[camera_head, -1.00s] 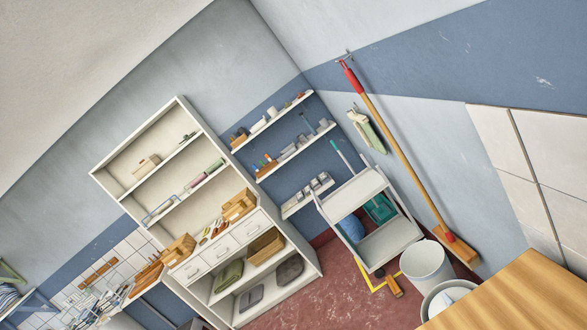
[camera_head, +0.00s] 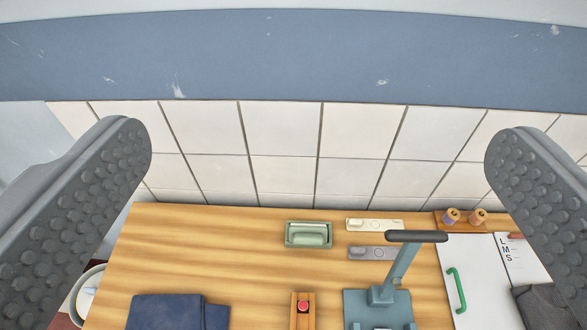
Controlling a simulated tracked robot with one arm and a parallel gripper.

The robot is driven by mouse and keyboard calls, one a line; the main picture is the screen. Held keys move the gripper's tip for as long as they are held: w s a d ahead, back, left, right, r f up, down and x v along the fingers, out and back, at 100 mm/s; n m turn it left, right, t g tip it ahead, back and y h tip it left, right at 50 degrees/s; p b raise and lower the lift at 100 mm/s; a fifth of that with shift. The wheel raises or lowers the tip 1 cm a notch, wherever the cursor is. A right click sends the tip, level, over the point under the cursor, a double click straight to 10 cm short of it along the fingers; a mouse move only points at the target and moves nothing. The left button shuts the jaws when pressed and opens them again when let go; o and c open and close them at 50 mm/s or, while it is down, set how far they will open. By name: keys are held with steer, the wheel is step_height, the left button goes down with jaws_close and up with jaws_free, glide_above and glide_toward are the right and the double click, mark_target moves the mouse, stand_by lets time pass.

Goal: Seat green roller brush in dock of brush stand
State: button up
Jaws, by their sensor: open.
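My gripper (camera_head: 317,145) is open and empty, its two grey studded fingers at the left and right edges of the view. The wooden table lies beyond and below it. A green rectangular holder (camera_head: 308,243) with a pale green rounded piece in it sits near the table's back edge; I cannot tell whether this is the roller brush or its stand. A green bar-shaped handle (camera_head: 456,290) lies on a white board at the right. No roller brush or brush stand can be clearly made out.
The wooden table (camera_head: 215,250) carries a blue-grey device (camera_head: 403,265) with a dark top bar, a wooden block with a red button (camera_head: 303,306), folded navy cloth (camera_head: 165,311), cream and grey bars, and a white board (camera_head: 470,262). A tiled wall stands behind. The table's back left is clear.

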step_height(320, 180, down, 7)
steer(key=b, duration=0.7)
steer(key=g+p, duration=0.9)
steer(key=g, duration=0.2)
glide_above(308, 232)
steer(key=s, duration=0.5)
step_height(308, 232, down, 43)
steer(key=p+x, duration=0.1)
steer(key=x, duration=0.7)
steer(key=shift+w+f+p, duration=0.15)
steer(key=shift+f+p, duration=0.05)
steer(key=shift+p, duration=0.1)
steer(key=shift+p+x, duration=0.8)
steer(key=shift+x, duration=1.75)
steer(key=c, duration=0.8)
